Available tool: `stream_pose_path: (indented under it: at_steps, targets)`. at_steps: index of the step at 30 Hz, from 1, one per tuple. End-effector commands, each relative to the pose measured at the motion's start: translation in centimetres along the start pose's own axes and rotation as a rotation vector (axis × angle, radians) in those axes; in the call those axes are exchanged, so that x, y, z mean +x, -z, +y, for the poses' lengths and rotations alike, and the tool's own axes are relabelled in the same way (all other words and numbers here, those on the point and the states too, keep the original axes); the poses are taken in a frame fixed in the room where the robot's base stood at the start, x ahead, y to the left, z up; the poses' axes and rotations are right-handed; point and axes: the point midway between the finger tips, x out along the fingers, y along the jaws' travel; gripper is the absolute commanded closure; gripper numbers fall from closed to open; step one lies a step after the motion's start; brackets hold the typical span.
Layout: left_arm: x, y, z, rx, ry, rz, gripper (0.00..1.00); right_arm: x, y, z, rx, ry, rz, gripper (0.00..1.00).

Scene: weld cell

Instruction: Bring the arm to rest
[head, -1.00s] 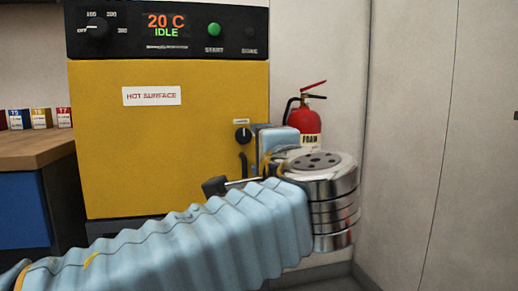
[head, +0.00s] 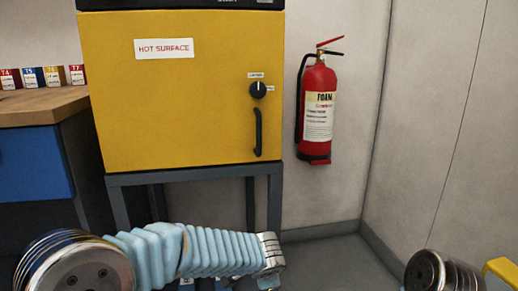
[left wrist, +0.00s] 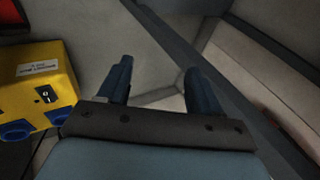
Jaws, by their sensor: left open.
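My left arm (head: 200,250) comes in from the left along the bottom of the head view, in pale blue bellows sleeves with metal joints, in front of and below the yellow oven. My left gripper (left wrist: 158,82) shows in the left wrist view with its two dark fingers apart and nothing between them. Its fingers do not show clearly in the head view. A metal joint of my right arm (head: 430,272) shows at the bottom right; the right gripper is out of view.
The yellow oven (head: 180,100) stands on a dark frame (head: 190,177). A wooden bench (head: 40,107) is at left, and a red extinguisher (head: 318,112) hangs right of the oven. A yellow box (left wrist: 40,85) is left of my left gripper. Floor at right (head: 325,265) looks clear.

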Motion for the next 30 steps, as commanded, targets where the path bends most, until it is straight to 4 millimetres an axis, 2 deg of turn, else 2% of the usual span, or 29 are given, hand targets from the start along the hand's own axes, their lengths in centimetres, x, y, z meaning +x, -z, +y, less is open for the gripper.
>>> stream_pose_path:
  at_steps: [1,3,5,9,12,15,20,22,30]
  targets:
    - [2.5,-1.8,2.4,-0.062,-0.083,-0.002,0.35,0.0,0.0,0.0,0.0,0.0,0.0,1.0]
    - [5.2,-3.8,5.9,-0.171,-0.196,0.006,0.35,0.0,0.0,0.0,0.0,0.0,0.0,1.0]
    - [7.3,-5.7,9.1,-0.282,-0.29,0.009,0.35,0.0,0.0,0.0,0.0,0.0,0.0,1.0]
    - [11.0,-10.3,16.9,-0.621,-0.485,-0.005,0.35,0.0,0.0,0.0,0.0,0.0,0.0,1.0]
    - [12.4,-13.6,22.1,-0.911,-0.577,-0.044,0.35,0.0,0.0,0.0,0.0,0.0,0.0,1.0]
    - [12.9,-16.8,26.6,-1.199,-0.616,-0.113,0.35,0.0,0.0,0.0,0.0,0.0,0.0,1.0]
    - [12.4,-21.9,32.9,-1.599,-0.585,-0.276,0.35,0.0,0.0,0.0,0.0,0.0,0.0,1.0]
    - [9.9,-21.6,31.4,-1.623,-0.571,-0.279,0.35,-2.7,0.0,-1.0,0.0,0.0,-0.002,1.0]
    - [3.8,-20.1,27.7,-1.608,-0.576,-0.275,0.35,-9.4,-0.2,-3.9,-0.008,0.002,-0.006,1.0]
